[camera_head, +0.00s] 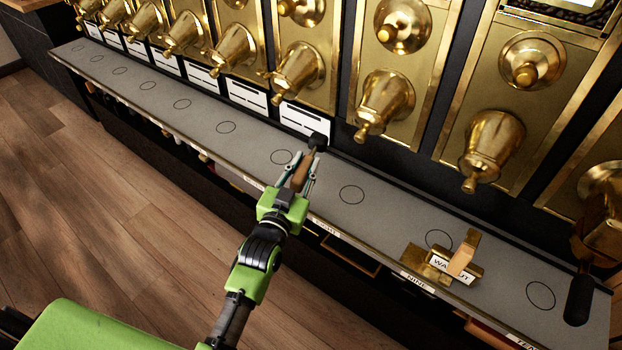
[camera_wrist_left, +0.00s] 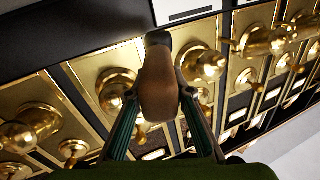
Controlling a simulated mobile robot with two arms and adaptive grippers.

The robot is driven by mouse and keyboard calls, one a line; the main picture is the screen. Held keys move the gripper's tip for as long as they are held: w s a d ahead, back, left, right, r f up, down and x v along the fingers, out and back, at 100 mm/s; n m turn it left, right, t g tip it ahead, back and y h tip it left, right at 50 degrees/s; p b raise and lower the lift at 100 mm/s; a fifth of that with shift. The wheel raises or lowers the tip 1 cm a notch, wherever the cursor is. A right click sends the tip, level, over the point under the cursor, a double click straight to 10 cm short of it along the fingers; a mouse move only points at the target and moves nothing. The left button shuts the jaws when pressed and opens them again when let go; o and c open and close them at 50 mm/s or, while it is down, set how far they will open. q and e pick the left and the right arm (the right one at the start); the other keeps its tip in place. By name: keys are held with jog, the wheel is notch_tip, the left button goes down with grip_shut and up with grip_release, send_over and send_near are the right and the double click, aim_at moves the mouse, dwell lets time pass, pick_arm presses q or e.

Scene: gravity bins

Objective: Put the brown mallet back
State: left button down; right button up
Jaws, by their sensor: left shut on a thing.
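The brown mallet has a brown wooden handle (camera_head: 301,173) and a black head (camera_head: 318,141). My left gripper (camera_head: 303,172) is shut on the handle and holds the mallet over the grey counter, with the head toward the bins. In the left wrist view the brown handle (camera_wrist_left: 159,85) sits between the two fingers of my left gripper (camera_wrist_left: 160,92), and the dark head (camera_wrist_left: 158,38) shows beyond it. My right gripper is not in view.
A grey counter (camera_head: 215,110) with drawn circles runs below several brass gravity bins (camera_head: 385,100). A brass holder with a walnut label (camera_head: 445,265) stands at the right. A dark-handled tool (camera_head: 579,298) is at the far right. The counter's left stretch is clear.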

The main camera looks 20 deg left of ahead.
aim_at(311, 157)
pick_arm(q)
jog(key=shift+n, duration=0.7)
jog(key=w+f+b, duration=0.2)
jog(key=w, duration=0.1)
jog(key=w+f+b, duration=0.1)
jog(key=w, duration=0.1)
jog(key=shift+w+a+f, duration=0.1)
jog(key=shift+w+a, duration=0.1)
jog(key=shift+w, duration=0.05)
jog(key=shift+w+b, duration=0.3)
jog(key=shift+w, duration=0.15)
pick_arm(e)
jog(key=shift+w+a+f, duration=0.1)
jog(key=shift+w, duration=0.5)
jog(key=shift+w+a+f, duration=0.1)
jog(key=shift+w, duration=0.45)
pick_arm(q)
jog(key=shift+p, duration=0.4)
jog(key=shift+f, duration=0.25)
notch_tip(311, 157, down, 4)
jog(key=b, duration=0.3)
jog(key=shift+f, duration=0.7)
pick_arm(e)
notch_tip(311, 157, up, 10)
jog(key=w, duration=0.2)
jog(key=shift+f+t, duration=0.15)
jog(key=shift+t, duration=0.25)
